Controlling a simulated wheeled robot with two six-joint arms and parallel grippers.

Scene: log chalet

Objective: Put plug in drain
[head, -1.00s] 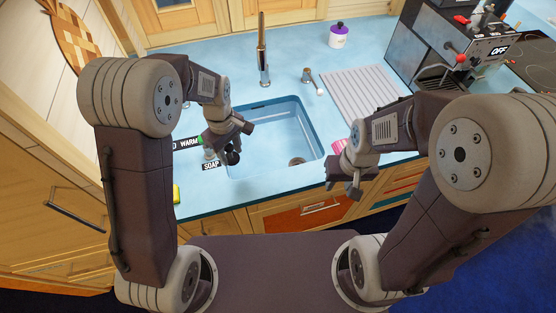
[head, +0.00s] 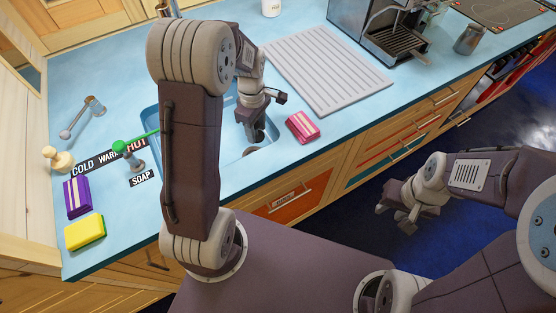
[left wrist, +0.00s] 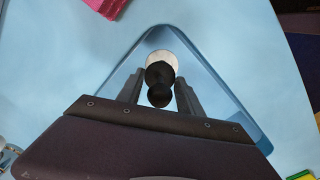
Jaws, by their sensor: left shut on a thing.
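The black plug (left wrist: 159,82) is between the two fingers of my left gripper (left wrist: 158,98) in the left wrist view. Its rounded knob faces the camera. The pale round drain (left wrist: 171,59) shows just beyond the plug, partly covered by it. In the head view my left gripper (head: 257,136) points down inside the blue sink (head: 228,150), close above the drain (head: 251,150). I cannot tell whether the plug touches the drain. My right gripper (head: 400,212) is open and empty, out in front of the counter over the blue floor.
A pink sponge (head: 302,127) lies right of the sink, with a grey drying mat (head: 328,75) behind it. A coffee machine (head: 385,40) stands behind.

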